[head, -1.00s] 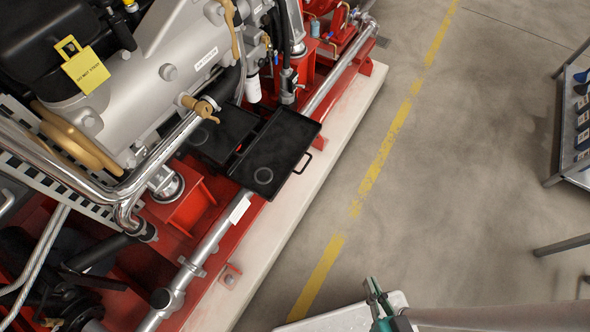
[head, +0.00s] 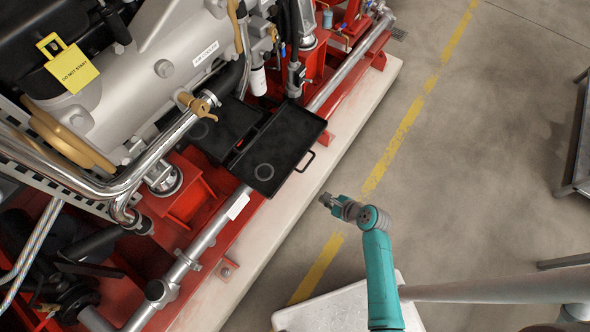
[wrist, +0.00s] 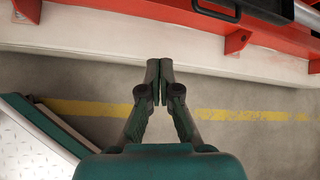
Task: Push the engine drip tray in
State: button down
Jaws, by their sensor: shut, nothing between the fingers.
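The black engine drip tray (head: 279,150) sticks out from the red engine frame over the pale plinth edge, with a wire handle (head: 305,161) on its outer side. Part of it also shows at the top of the wrist view (wrist: 262,10). My gripper (head: 325,199) is out over the floor beside the plinth, to the lower right of the tray and apart from it. In the wrist view my gripper (wrist: 160,62) has its fingertips together with nothing between them, pointing at the plinth edge.
The red frame (head: 228,258) and the pale plinth (head: 340,125) run along the engine. A silver pipe (head: 215,228) passes beside the tray. A yellow line (head: 405,125) marks open floor to the right. A metal rack (head: 578,150) stands at the far right.

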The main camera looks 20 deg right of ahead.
jog(key=w+d+m+y, duration=0.1)
jog(key=w+m+y, duration=0.15)
jog(key=w, duration=0.35)
send_near(291, 173)
jog(key=x, duration=0.5)
jog(key=shift+w+a+h, duration=0.3)
jog(key=shift+a+h, duration=0.15)
jog(key=shift+a, duration=0.05)
